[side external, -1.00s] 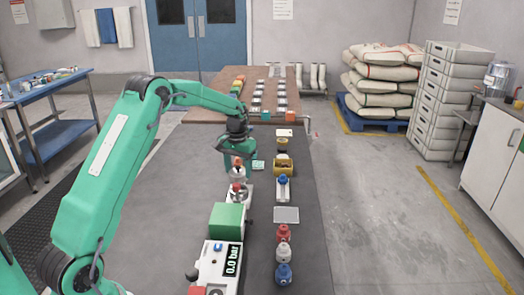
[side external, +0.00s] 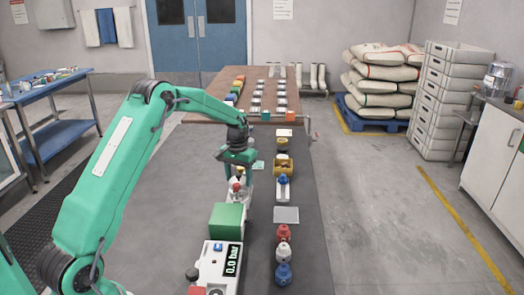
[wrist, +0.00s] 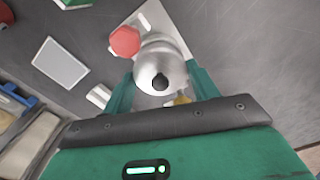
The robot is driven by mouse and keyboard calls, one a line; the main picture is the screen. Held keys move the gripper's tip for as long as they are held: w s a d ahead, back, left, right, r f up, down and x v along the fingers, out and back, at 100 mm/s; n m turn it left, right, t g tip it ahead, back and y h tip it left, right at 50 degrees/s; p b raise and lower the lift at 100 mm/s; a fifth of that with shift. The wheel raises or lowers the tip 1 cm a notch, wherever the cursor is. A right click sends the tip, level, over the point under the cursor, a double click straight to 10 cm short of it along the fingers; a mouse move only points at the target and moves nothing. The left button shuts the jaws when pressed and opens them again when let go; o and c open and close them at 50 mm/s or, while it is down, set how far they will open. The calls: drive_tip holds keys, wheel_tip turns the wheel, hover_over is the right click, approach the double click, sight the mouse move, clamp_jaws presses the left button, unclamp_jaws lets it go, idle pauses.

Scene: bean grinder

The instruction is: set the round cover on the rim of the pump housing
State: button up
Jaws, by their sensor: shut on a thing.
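My gripper (side external: 238,167) is low over the pump housing (side external: 239,198), which stands on the dark table behind the green box. In the wrist view the teal fingers of my gripper (wrist: 161,80) are on either side of the silver round cover (wrist: 157,68) and shut on it. A dark knob sits at the cover's middle. A red knob (wrist: 125,41) stands beside it on the pale base plate (wrist: 151,17). The cover hides the housing's rim, so I cannot tell whether it touches the rim or hangs just above it. The cover is hardly visible in the side view.
A green box (side external: 226,219) and a white gauge unit (side external: 220,262) reading 0.0 bar stand in front. To the right are a grey plate (side external: 286,214), a blue-topped fitting (side external: 283,187), a yellow bin (side external: 284,167) and a row of red, white and blue fittings (side external: 283,254).

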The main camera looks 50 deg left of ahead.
sight(238, 175)
drive_tip(key=shift+f, duration=0.6)
idle(0.3)
drive_tip(key=o, duration=1.2)
drive_tip(key=shift+c, duration=0.2)
drive_tip(key=shift+r, duration=0.1)
drive_tip(key=shift+r, duration=3.85)
